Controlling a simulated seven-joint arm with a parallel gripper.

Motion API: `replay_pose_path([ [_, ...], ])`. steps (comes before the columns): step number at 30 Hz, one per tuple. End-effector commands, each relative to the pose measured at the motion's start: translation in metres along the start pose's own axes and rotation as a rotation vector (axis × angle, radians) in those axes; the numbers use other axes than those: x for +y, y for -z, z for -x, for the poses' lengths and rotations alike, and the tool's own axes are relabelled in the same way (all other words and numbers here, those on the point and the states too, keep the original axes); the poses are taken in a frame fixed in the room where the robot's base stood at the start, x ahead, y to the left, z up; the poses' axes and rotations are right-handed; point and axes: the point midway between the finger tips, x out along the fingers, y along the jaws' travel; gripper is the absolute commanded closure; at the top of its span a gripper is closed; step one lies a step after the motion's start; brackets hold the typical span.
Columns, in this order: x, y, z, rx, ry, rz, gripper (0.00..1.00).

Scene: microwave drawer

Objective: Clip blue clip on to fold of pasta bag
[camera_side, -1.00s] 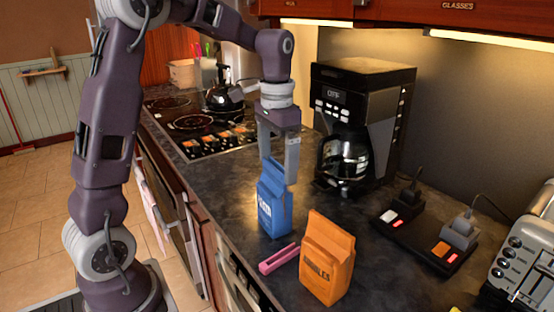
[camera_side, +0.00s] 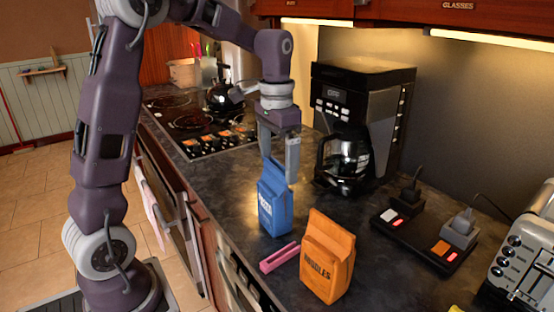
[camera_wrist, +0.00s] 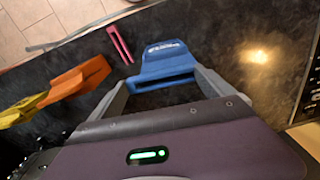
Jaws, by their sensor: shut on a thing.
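The blue bag (camera_side: 275,208) stands upright on the dark counter; its printing is too small to read surely. My gripper (camera_side: 280,178) is right over its top, fingers pointing down on either side of blue material. In the wrist view, my gripper (camera_wrist: 165,84) is shut on a blue bar with a dark slot, which looks like the blue clip (camera_wrist: 165,80). The bar is at the top edge of the blue bag (camera_wrist: 163,52). Clip and bag share one colour, so I cannot tell whether the clip is around the fold or just touching it.
A pink clip (camera_side: 279,257) lies in front of the blue bag. An orange noodles bag (camera_side: 327,258) stands to the right. A coffee maker (camera_side: 362,130) stands behind, with a black switch board (camera_side: 425,240) and a toaster (camera_side: 525,255) at right. A stove (camera_side: 200,128) is farther back.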

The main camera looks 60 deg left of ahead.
Motion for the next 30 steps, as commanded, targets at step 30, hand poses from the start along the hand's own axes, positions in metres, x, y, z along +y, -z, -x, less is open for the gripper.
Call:
replay_pose_path([
  [30, 0.001, -0.006, -0.029, -0.032, -0.01, -0.001, 0.45],
])
